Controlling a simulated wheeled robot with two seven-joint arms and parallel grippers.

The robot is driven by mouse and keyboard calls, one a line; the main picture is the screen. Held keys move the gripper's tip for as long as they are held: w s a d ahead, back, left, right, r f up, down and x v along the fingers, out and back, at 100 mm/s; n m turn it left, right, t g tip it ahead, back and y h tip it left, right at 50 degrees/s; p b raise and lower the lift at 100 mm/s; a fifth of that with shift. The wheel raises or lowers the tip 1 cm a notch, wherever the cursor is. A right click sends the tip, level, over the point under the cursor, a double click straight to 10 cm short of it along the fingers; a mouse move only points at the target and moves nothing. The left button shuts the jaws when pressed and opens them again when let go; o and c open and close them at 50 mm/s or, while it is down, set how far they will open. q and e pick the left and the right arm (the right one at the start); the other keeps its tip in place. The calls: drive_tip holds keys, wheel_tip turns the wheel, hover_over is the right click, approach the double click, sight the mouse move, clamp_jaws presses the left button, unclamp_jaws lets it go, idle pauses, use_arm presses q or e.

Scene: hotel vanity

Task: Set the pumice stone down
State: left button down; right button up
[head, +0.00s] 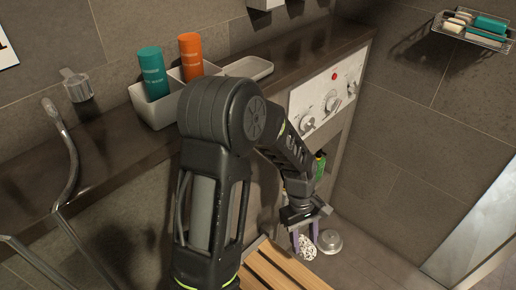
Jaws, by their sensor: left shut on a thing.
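A speckled white pumice stone (307,248) shows low in the head view, right of centre. My left gripper (305,238) points down and is shut on the pumice stone, with its purple fingers on either side. The stone shows near the right end of a slatted wooden surface (272,262); I cannot tell whether it touches anything below. My right gripper is not in view.
A round silvery object (329,242) is just right of the stone. A green bottle (320,167) is behind my forearm. Teal (152,70) and orange (190,54) bottles stand in a light caddy on the counter. A wire rack (468,37) hangs on the right wall.

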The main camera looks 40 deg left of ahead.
use_arm(q)
drive_tip(key=w+d+r+m, duration=0.1)
drive_tip(key=w+d+r, duration=0.1)
drive_tip(key=w+r, duration=0.2)
drive_tip(key=w+d+r+m+g, duration=0.1)
drive_tip(key=w+r, duration=0.3)
drive_tip(key=r, duration=0.7)
drive_tip(key=shift+w+d+m, duration=0.3)
drive_tip(key=shift+d+m, duration=0.5)
drive_tip(key=shift+d, duration=0.05)
